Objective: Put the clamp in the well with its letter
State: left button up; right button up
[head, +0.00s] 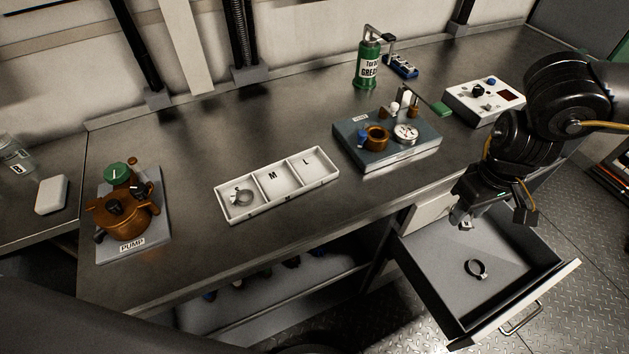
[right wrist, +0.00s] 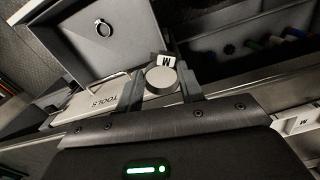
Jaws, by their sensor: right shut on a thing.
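The held clamp (right wrist: 162,78) is a grey round band with a white tag lettered M, seen in the right wrist view. My right gripper (right wrist: 160,88) is shut on it. In the head view this gripper (head: 466,220) hangs over the open drawer (head: 440,262), with the clamp mostly hidden. A white tray (head: 262,205) on the bench has three wells; M and L show in the middle and right ones. The left well holds a ring clamp (head: 242,198) that partly covers its letter. The middle and right wells look empty. A dark ring clamp (head: 477,268) lies in the drawer. My left gripper is out of view.
A pump (head: 125,215) on a plate stands left of the tray. A blue-grey block with a gauge (head: 405,134) stands to its right, between tray and gripper. A green grease can (head: 368,66) and control box (head: 484,100) stand behind. Bench around the tray is clear.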

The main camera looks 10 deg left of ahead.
aim_at(278, 185)
jog(key=z, duration=1.3)
jog(key=k, duration=1.2)
jog(key=u, duration=1.8)
jog(key=i, duration=0.5)
jog(key=u, duration=0.1)
